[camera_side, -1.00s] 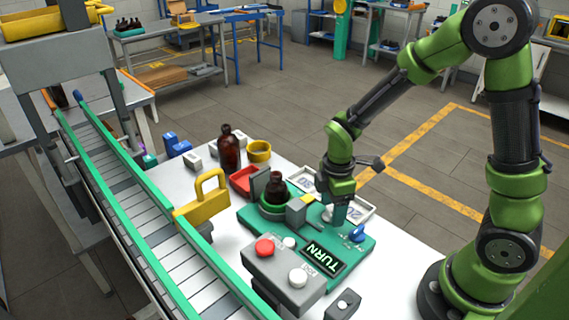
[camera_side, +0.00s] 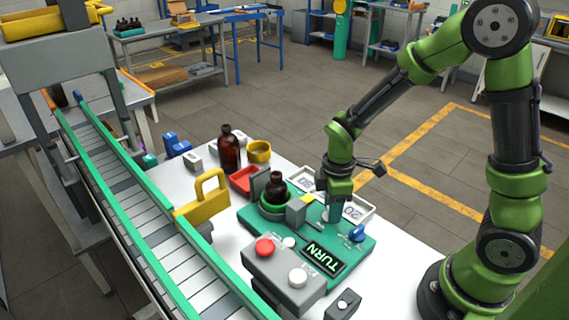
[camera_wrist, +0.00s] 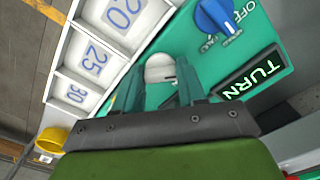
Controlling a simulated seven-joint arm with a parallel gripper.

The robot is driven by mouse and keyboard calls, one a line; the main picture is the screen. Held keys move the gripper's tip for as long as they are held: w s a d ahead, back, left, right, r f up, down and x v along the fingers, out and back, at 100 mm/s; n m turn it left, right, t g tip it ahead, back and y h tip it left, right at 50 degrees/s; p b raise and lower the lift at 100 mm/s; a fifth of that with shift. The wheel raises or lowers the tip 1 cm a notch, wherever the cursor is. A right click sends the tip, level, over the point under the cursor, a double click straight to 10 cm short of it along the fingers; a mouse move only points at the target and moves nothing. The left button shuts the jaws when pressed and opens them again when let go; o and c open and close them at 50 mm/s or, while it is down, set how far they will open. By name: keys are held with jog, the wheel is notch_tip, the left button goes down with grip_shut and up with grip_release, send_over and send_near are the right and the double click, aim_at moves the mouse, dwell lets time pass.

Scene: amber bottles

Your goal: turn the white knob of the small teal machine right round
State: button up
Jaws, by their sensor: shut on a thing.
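The small teal machine (camera_side: 352,247) lies on the white table, with a lit TURN sign (camera_side: 323,259) that also shows in the wrist view (camera_wrist: 250,76). Its white knob (camera_wrist: 160,66) shows in the wrist view between my two teal fingers. My gripper (camera_side: 331,214) points down over the machine and is shut on the knob; it also shows in the wrist view (camera_wrist: 160,78). In the side view the fingers largely hide the knob. An amber bottle (camera_side: 277,186) stands upright in the machine's green round holder (camera_side: 272,209).
A blue switch (camera_side: 357,234) sits on the machine to the right of my gripper. White numbered trays (camera_side: 368,205) lie just behind. A grey box with a red button (camera_side: 264,247) stands in front. Another amber bottle (camera_side: 229,150) and a yellow padlock-shaped thing (camera_side: 213,190) stand to the left.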

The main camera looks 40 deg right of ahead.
jog(key=m, duration=0.6)
jog(key=shift+a, duration=0.1)
jog(key=m, duration=0.5)
jog(key=shift+a+m, duration=0.1)
jog(key=shift+m, duration=0.3)
jog(key=m, duration=0.6)
jog(key=shift+a, duration=0.1)
jog(key=m, duration=0.5)
jog(key=shift+m, duration=0.3)
jog(key=o, duration=1.1)
jog(key=shift+c, duration=0.2)
jog(key=shift+r, duration=0.1)
